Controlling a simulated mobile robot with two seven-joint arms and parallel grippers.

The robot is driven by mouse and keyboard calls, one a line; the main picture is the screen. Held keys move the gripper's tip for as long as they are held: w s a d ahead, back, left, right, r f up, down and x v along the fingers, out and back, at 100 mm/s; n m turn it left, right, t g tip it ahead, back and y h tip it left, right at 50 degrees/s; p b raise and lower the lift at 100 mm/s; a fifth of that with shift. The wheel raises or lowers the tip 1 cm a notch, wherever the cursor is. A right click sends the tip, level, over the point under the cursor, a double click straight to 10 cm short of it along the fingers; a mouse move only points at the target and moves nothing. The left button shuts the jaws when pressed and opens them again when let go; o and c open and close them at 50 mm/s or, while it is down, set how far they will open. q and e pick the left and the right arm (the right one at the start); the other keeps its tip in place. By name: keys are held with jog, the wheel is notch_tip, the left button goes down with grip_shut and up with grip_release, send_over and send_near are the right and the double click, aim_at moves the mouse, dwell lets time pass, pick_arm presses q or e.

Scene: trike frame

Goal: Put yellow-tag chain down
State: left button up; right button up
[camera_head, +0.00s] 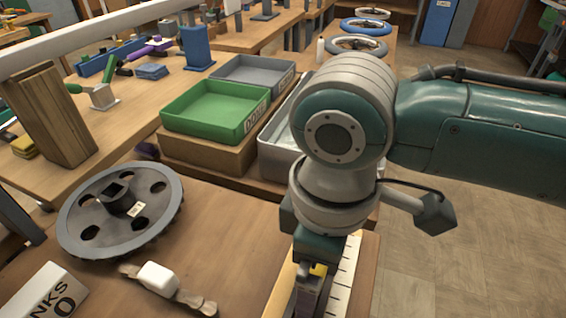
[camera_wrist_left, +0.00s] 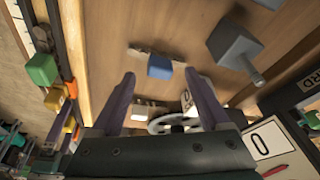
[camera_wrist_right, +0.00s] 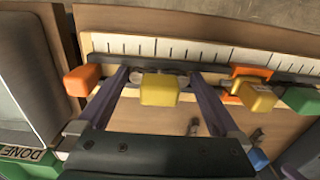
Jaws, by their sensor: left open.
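The yellow-tag chain shows in the right wrist view by its yellow tag (camera_wrist_right: 160,90), against the strip with ruler marks. My right gripper (camera_wrist_right: 160,72) has its fingers apart, one on each side of this tag. Fine contact with the chain cannot be made out. In the head view the yellow tag (camera_head: 319,270) shows beside the right fingers, low over the ruled board (camera_head: 345,270); my arm hides much of the area. My left gripper (camera_wrist_left: 160,75) is open and empty above a wooden surface, with a blue-tagged piece (camera_wrist_left: 159,66) in view beyond its fingers.
Orange (camera_wrist_right: 82,80), second yellow (camera_wrist_right: 257,97) and green (camera_wrist_right: 305,99) tags sit along the ruled strip. A white-tagged piece (camera_head: 157,277) and a toothed wheel (camera_head: 85,222) lie on the table. A green tray (camera_head: 205,112) and grey tray (camera_head: 250,75) stand behind.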

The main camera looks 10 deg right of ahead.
notch_tip(320, 180, up, 12)
jog(key=p, duration=0.3)
jog(key=s+a+f+m+t+y, duration=0.1)
jog(key=s+a+f+m+y, duration=0.15)
jog(key=s+a, duration=0.2)
jog(key=s+d+m+t+h, duration=0.1)
jog(key=s+d+m, duration=0.2)
jog(key=d, duration=0.4)
jog(key=s+d+m+t+h, duration=0.1)
jog(key=s+d+m, duration=0.2)
jog(key=d, duration=0.4)
jog(key=shift+s+f+m+t, duration=0.3)
jog(key=shift+s+f+m, duration=0.1)
jog(key=shift+s, duration=0.45)
jog(key=shift+a, duration=0.1)
